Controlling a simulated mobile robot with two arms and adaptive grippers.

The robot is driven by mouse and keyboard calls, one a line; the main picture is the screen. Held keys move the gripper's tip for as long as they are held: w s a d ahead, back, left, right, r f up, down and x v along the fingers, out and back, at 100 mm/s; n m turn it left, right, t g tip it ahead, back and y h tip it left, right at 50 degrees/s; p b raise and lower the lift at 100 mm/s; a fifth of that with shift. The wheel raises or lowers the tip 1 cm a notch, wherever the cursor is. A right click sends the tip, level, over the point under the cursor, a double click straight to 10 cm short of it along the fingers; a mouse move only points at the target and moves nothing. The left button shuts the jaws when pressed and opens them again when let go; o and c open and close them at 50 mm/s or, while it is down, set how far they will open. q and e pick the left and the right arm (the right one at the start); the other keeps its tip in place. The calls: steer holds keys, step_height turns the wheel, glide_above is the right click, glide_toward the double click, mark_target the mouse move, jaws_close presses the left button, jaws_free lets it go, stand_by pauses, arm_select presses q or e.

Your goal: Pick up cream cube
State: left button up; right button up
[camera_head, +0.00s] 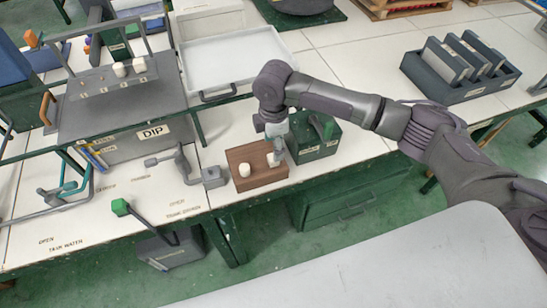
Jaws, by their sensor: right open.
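A brown block-like tray (261,180) sits near the front edge of the white table. Two small cream pieces rest on it: one cream cube (244,170) at its left, and another (273,159) at its right. My right gripper (277,154) points down over the right side of the brown tray, right at the right-hand cream cube and partly in front of it. It is open; whether its fingers are around the cube or just beside it, I cannot tell. My left gripper is not in view.
A green box (318,138) stands close to the right of the brown tray. A grey clamp-like fixture (212,177) is just left of it. The grey DIP tank (130,140) has two cream pieces (130,67) at its back. A white tray (235,60) lies behind; a dark rack (460,70) stands right.

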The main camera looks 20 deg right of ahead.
steer(key=shift+f+p, duration=0.65)
steer(key=shift+f, duration=2.2)
steer(key=shift+s, duration=0.1)
steer(key=c, duration=1)
